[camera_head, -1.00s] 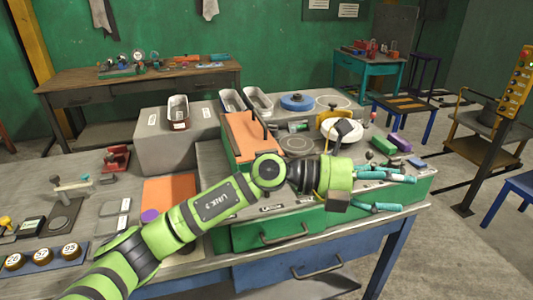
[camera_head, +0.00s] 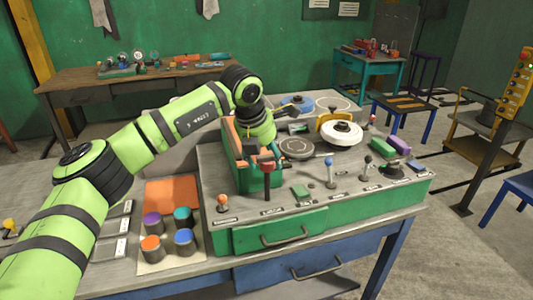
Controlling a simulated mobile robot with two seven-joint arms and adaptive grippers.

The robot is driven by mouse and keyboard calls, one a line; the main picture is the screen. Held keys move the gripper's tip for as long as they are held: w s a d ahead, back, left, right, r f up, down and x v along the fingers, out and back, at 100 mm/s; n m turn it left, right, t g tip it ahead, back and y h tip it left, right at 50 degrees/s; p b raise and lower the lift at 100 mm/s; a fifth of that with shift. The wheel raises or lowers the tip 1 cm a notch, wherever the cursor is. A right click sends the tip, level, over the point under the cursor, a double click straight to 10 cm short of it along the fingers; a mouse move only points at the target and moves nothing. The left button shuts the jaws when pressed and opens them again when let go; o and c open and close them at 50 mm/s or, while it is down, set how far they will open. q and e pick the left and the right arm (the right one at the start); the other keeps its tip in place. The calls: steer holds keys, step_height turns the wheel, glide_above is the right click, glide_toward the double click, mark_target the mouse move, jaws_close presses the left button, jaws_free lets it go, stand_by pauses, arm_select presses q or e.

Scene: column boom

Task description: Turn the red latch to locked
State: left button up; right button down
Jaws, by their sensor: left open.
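A red-topped T-shaped handle (camera_head: 267,166) on a dark stem stands on the front part of the grey control panel (camera_head: 325,197), in front of a green block. It is the red control most clearly in view; I cannot tell whether it is the latch or whether it is locked. My left gripper (camera_head: 259,132) is behind and above this handle, pointing down over the green block with the orange top (camera_head: 230,142). It is open, but its fingertips are mostly hidden and I see no contact with the red handle. My right gripper is out of view.
To the right on the panel stand a blue-topped lever (camera_head: 329,170), a black-knobbed lever (camera_head: 367,167) and a white round wheel (camera_head: 342,133). An orange-topped knob (camera_head: 222,203) is at the left front. Several coloured cylinders stand on a tray (camera_head: 163,263) at left.

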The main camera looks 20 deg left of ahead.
arm_select(q)
steer(key=shift+w+d+f, duration=0.15)
steer(key=shift+w+f, duration=0.05)
steer(key=shift+f, duration=0.35)
steer(key=c, duration=0.7)
steer(key=shift+s+r, duration=0.1)
steer(key=c, duration=0.4)
steer(key=shift+o, duration=0.2)
